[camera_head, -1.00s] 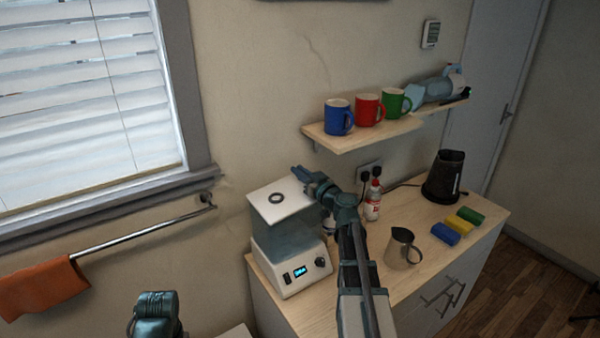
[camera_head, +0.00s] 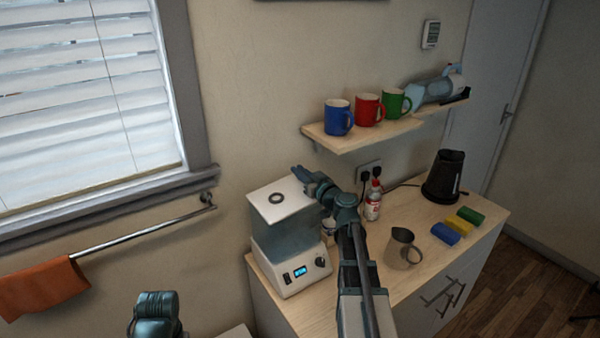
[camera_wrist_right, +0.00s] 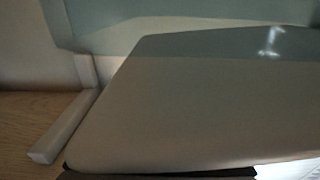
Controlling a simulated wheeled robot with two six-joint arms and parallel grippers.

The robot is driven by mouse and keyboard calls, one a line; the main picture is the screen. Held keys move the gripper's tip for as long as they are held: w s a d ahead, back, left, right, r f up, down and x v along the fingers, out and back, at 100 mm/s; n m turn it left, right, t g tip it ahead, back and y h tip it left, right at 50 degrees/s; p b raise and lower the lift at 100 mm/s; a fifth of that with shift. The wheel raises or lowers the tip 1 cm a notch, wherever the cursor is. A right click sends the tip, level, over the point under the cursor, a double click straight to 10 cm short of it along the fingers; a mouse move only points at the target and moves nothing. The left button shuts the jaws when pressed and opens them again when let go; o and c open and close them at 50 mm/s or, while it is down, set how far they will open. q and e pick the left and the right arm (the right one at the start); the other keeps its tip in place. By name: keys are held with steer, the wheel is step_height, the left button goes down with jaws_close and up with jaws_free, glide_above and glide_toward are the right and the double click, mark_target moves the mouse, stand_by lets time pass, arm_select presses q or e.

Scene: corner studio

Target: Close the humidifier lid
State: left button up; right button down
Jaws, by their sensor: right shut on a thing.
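The humidifier (camera_head: 290,262) stands on the left end of the wooden counter. It has a white base with a lit blue display and a knob, and a grey translucent tank (camera_head: 285,238). Its white lid (camera_head: 273,206) with a dark ring lies about flat over the tank; I cannot tell whether a small gap is left. My right gripper (camera_head: 301,175) is at the lid's back right edge, shut on it. In the right wrist view a large pale surface, likely the lid (camera_wrist_right: 190,115), fills the middle. My left gripper is out of view; only part of my left arm shows.
A shelf (camera_head: 365,140) with three mugs hangs above.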

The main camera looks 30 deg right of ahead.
steer(key=shift+d+f+b, duration=0.15)
steer(key=shift+f+b, duration=0.45)
steer(key=shift+d+f+b, duration=0.15)
steer(key=shift+f+b, duration=0.45)
steer(key=shift+r, duration=0.15)
steer(key=c, duration=0.9)
jaws_free()
steer(key=s, duration=0.9)
steer(key=s+d, duration=0.1)
steer(key=s, duration=0.3)
steer(key=shift+s, duration=0.4)
